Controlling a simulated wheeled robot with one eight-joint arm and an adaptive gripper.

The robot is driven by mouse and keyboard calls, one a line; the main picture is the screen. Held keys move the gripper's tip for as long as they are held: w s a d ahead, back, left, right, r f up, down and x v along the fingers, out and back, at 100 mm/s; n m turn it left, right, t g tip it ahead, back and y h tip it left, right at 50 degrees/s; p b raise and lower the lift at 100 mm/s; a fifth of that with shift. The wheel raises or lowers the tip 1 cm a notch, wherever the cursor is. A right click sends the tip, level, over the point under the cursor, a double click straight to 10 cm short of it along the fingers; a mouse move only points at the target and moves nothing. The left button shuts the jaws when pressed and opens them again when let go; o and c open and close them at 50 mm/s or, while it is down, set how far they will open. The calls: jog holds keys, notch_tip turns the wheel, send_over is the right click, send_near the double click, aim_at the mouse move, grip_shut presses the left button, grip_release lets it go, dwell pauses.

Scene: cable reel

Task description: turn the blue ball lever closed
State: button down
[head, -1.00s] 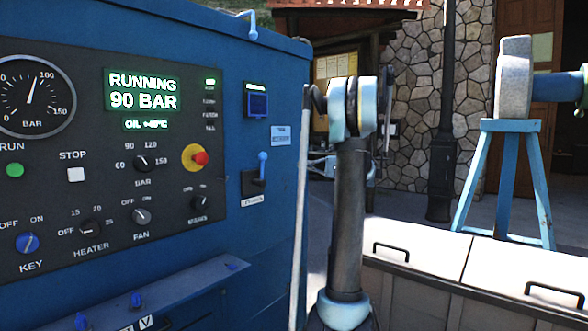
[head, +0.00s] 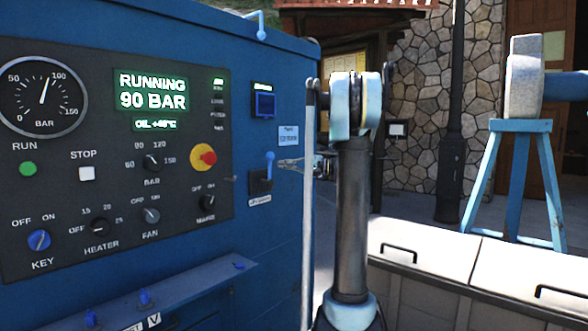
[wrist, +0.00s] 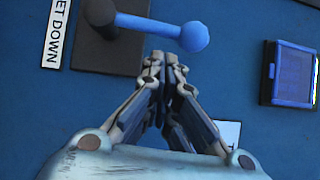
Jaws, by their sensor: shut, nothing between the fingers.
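The blue ball lever (head: 269,166) sits on a dark plate on the side face of the blue cabinet, its ball uppermost in the head view. In the wrist view the lever (wrist: 160,27) runs from the dark plate (wrist: 95,45) to its ball at the right. My gripper (wrist: 166,62) is shut and empty, its fingertips just below the shaft near the ball. In the head view my gripper (head: 286,163) shows small beside the lever, on its right, partly hidden behind my arm. I cannot tell whether it touches the lever.
A label ending "ET DOWN" (wrist: 56,30) is beside the plate. The control panel (head: 110,235) reads running, 90 bar. Pale-lidded boxes (head: 420,250) and a blue stand (head: 520,127) are right.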

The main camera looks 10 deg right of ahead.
jog(key=shift+s+a, duration=0.45)
jog(key=shift+a, duration=0.4)
jog(key=shift+r, duration=0.1)
jog(key=shift+s+a+r, duration=0.2)
jog(key=shift+s+a, duration=0.2)
jog(key=shift+a, duration=0.2)
